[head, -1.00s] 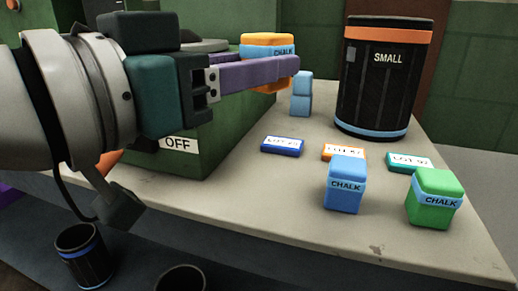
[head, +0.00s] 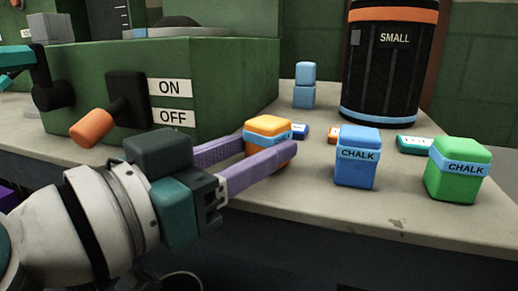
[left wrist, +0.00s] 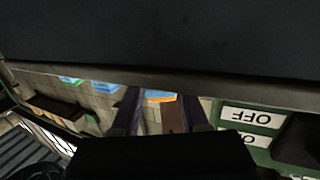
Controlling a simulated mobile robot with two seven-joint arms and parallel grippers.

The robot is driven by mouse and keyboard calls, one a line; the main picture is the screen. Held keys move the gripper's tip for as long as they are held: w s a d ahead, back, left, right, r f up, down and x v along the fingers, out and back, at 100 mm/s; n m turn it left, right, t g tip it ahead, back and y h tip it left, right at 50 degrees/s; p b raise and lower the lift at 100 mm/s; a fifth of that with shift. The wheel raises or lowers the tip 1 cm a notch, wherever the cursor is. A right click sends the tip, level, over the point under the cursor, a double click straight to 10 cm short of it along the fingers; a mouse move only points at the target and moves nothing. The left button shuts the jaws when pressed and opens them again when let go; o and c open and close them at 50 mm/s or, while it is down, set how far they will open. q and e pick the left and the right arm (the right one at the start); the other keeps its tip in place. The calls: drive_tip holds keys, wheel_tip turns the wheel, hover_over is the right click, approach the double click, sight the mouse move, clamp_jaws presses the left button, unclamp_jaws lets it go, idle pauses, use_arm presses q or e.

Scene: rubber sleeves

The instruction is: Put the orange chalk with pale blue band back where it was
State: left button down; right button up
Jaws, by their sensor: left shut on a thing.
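The orange chalk with a pale blue band (head: 268,125) is between the purple fingers of my left gripper (head: 267,150), which is shut on it. A finger hides its lower part, so I cannot tell whether it touches the table. It looks upright and overlaps the blue label plate (head: 300,131) in the picture. In the left wrist view, the orange chalk (left wrist: 160,96) shows between the fingers. The blue chalk (head: 357,158) and green chalk (head: 459,170) stand to its right on the table. My right gripper is not in view.
An orange label plate (head: 334,135) is mostly behind the blue chalk; a teal one (head: 415,145) lies farther right. The green machine (head: 225,90) with an orange-knobbed lever (head: 92,128) is left.

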use_arm(q)
drive_tip(key=shift+c, duration=2.1)
unclamp_jaws()
drive_tip(key=shift+r, duration=0.1)
drive_tip(key=b+v, duration=0.1)
drive_tip(key=v, duration=1)
drive_tip(key=s+f+g+y, duration=0.4)
drive_tip(key=s+f+g, duration=0.2)
drive_tip(key=f, duration=0.5)
drive_tip(key=s+a+f+n+g+y, duration=0.4)
drive_tip(key=s+a+f+n+y, duration=0.2)
drive_tip(key=a, duration=0.4)
drive_tip(key=shift+s+a+f+y, duration=0.3)
drive_tip(key=shift+s+f+y, duration=0.4)
drive_tip(key=shift+s+f, duration=0.25)
